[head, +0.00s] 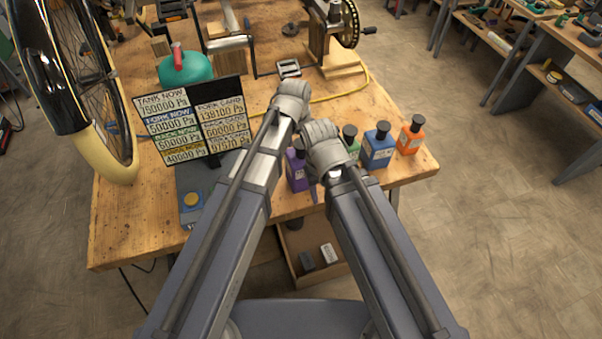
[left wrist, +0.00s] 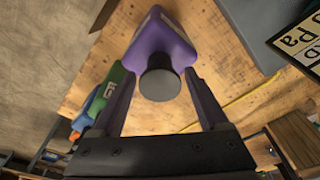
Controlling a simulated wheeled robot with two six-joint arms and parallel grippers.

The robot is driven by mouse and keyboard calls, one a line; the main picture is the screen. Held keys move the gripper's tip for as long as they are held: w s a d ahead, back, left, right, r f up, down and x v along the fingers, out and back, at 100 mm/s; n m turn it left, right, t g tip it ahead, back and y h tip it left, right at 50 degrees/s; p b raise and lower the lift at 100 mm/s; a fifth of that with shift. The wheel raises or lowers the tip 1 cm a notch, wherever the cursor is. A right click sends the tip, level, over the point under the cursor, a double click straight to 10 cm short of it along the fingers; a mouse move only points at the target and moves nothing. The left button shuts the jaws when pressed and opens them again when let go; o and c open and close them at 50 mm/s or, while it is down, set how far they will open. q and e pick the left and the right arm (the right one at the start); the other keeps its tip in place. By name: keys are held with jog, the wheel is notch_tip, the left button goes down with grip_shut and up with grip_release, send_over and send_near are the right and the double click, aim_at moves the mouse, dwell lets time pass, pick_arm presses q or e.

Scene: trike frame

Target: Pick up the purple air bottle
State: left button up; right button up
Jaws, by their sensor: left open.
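The purple air bottle (head: 296,172) stands on the bench near its front edge, partly hidden by my arms in the head view. In the left wrist view the purple bottle (left wrist: 163,42) has its dark round cap between my fingers. My left gripper (left wrist: 159,76) is open, with one finger on each side of the cap and a small gap showing on both sides. In the head view my left gripper (head: 306,182) is mostly hidden behind the arms; a purplish finger shows beside the bottle. My right gripper is hidden from both views.
A green bottle (head: 350,137), a blue bottle (head: 378,147) and an orange bottle (head: 411,136) stand to the right. A pressure sign (head: 196,120) stands to the left, near a teal tank (head: 186,68) and a wheel. A yellow hose (head: 345,93) lies behind.

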pick_arm(q)
jog(key=shift+f, duration=0.2)
grip_shut()
dwell(0.6)
